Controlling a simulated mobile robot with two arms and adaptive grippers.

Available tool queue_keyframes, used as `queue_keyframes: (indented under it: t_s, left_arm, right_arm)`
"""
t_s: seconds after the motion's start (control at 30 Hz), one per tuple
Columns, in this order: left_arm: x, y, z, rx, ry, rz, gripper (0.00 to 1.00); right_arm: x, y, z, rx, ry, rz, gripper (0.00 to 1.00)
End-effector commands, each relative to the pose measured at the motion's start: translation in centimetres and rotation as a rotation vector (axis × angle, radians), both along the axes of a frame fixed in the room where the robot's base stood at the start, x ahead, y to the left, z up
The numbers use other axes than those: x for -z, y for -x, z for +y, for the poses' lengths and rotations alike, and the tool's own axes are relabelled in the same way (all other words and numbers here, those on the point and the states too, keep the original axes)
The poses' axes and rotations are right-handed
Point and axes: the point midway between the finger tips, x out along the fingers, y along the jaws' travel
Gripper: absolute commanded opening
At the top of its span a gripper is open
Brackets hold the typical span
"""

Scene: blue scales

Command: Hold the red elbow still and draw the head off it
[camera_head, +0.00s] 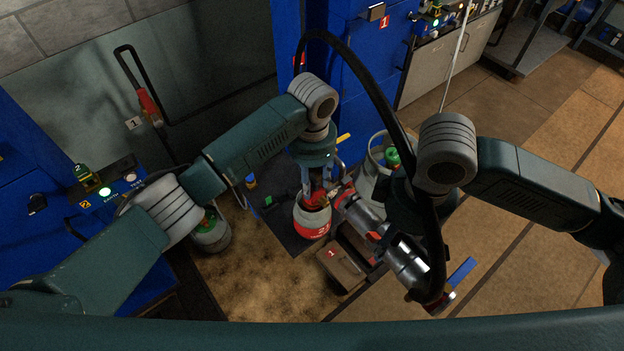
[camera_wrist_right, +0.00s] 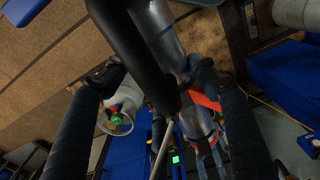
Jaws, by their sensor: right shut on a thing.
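The red elbow (camera_head: 317,198) sits on top of a red and white cylinder (camera_head: 312,224). My left gripper (camera_head: 317,185) points down at the elbow, with a finger on either side. I cannot tell whether those fingers press on it. The head (camera_head: 407,264) is a shiny metal tube with a black hose and a blue lever, lying slantwise. Its upper end is at the elbow; I cannot tell whether they are joined.
The black hose (camera_head: 360,62) arches over from the blue cabinet and passes in front of my right arm. A grey cylinder with a green valve (camera_head: 392,158) stands behind. Another cylinder (camera_head: 211,232) stands at left. A brown box marked 1 (camera_head: 341,264) is below the head.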

Motion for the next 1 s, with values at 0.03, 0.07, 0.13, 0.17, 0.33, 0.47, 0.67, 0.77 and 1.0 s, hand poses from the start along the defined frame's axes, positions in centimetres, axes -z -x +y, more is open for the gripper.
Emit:
queue_keyframes:
  t_s: [0.03, 0.07, 0.13, 0.17, 0.33, 0.47, 0.67, 0.77, 1.0]
  left_arm:
    - [-0.1, -0.1, -0.1, 0.001, 0.002, -0.002, 0.48]
    - [-0.1, 0.0, -0.1, 0.001, 0.002, -0.002, 0.54]
    - [-0.1, 0.0, -0.1, 0.001, 0.002, -0.001, 0.58]
    - [-0.1, 0.0, -0.1, 0.001, 0.002, -0.001, 0.58]
    - [0.0, 0.0, 0.0, 0.0, 0.001, -0.001, 0.58]
    - [-0.4, 0.0, 0.0, 0.0, 0.001, -0.001, 0.58]
    - [-3.0, -0.1, -0.1, 0.001, 0.003, -0.003, 0.58]
    - [-4.9, -0.1, -0.1, 0.002, 0.003, -0.004, 0.58]
    - [-9.3, -0.1, -0.2, 0.001, 0.003, -0.005, 0.58]
  right_arm:
    - [0.0, 0.0, 0.0, 0.0, -0.001, -0.001, 0.02]
    - [0.0, 0.0, 0.0, 0.0, -0.001, -0.001, 0.02]
    - [0.0, 0.0, 0.0, 0.0, -0.001, -0.001, 0.02]
    - [0.0, 0.0, 0.0, 0.0, -0.001, -0.001, 0.02]
    - [0.0, 0.0, 0.0, 0.0, -0.001, -0.001, 0.02]
    - [0.0, 0.0, 0.0, 0.0, -0.001, -0.001, 0.02]
    - [0.0, 0.0, 0.0, 0.0, -0.001, -0.001, 0.02]
    - [0.0, 0.0, 0.0, 0.0, -0.001, -0.001, 0.02]
    - [0.0, 0.0, 0.0, 0.0, -0.001, -0.001, 0.02]
